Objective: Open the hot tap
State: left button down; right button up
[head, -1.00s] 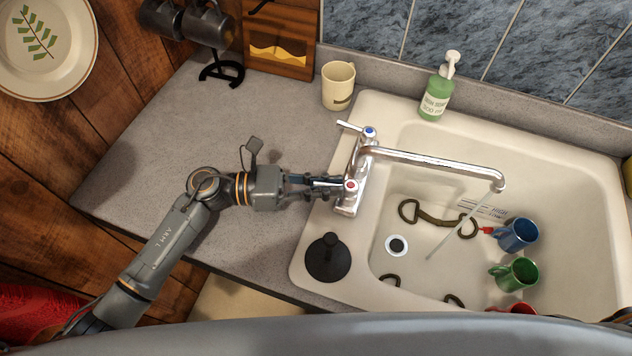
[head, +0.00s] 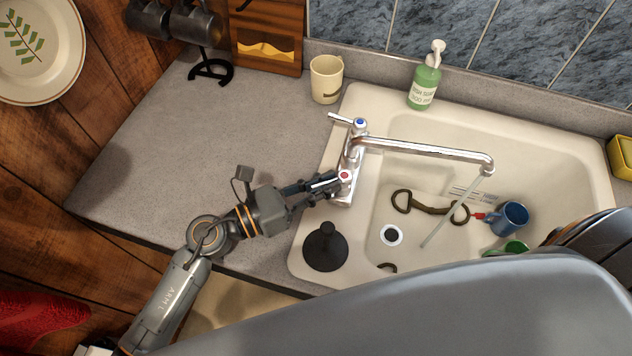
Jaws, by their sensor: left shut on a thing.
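The chrome mixer tap (head: 420,150) stands on the sink's left rim. The hot tap (head: 344,176) has a red cap and is at the near end of the tap body; the cold tap (head: 360,123) has a blue cap, with its lever pointing left. My left gripper (head: 322,185) reaches in from the lower left and is shut on the hot tap's lever, which its fingers partly hide. A thin grey stream runs from the spout into the basin. My right gripper is not in view.
The sink (head: 540,130) holds a blue mug (head: 509,218), a green mug (head: 512,247) and a bridle bit (head: 430,205). A black plunger (head: 326,247) stands on its near left corner. A cream mug (head: 326,80) and soap bottle (head: 425,80) stand behind. The left counter is mostly clear.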

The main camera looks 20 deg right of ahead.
pick_arm(q)
jog(key=shift+d+r, duration=0.15)
jog(key=shift+r, duration=0.1)
jog(key=c, duration=1.6)
grip_release()
jog(key=shift+o, duration=1.1)
jog(key=shift+d, duration=0.15)
jog(key=shift+d+f, duration=0.2)
jog(key=shift+d, duration=0.1)
jog(key=a, duration=0.4)
jog(key=s+a, duration=0.1)
jog(key=a, duration=0.7)
jog(key=shift+s, duration=0.35)
